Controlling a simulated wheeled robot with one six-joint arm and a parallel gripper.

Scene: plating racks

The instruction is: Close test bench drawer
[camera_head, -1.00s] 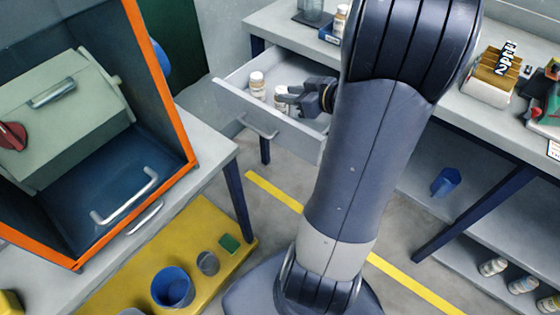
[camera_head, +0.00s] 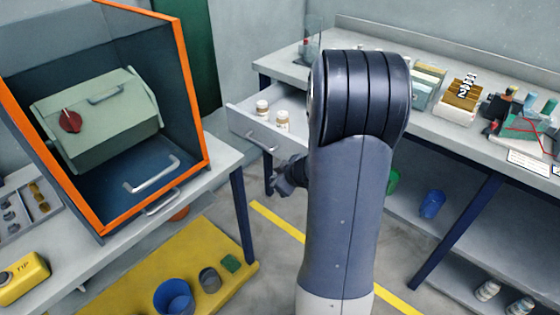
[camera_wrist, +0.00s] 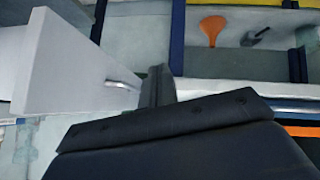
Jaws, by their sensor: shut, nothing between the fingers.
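The test bench drawer (camera_head: 245,126) is pulled out from under the grey bench, with a metal handle (camera_head: 262,142) on its front. Two white jars (camera_head: 282,120) stand inside it. My gripper (camera_head: 280,186) is below and in front of the drawer front, apart from it in the head view, and is shut and empty. In the wrist view, the pale drawer front (camera_wrist: 75,60) fills the left, with its handle (camera_wrist: 122,84) close to my gripper's dark fingers (camera_wrist: 158,84). My arm hides the drawer's right part.
The grey bench (camera_head: 275,66) carries a glass vessel (camera_head: 313,38), a brown box (camera_head: 461,98) and wired equipment (camera_head: 520,122). An orange-framed cabinet (camera_head: 207,150) stands on the left bench. Floor with a yellow line lies between.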

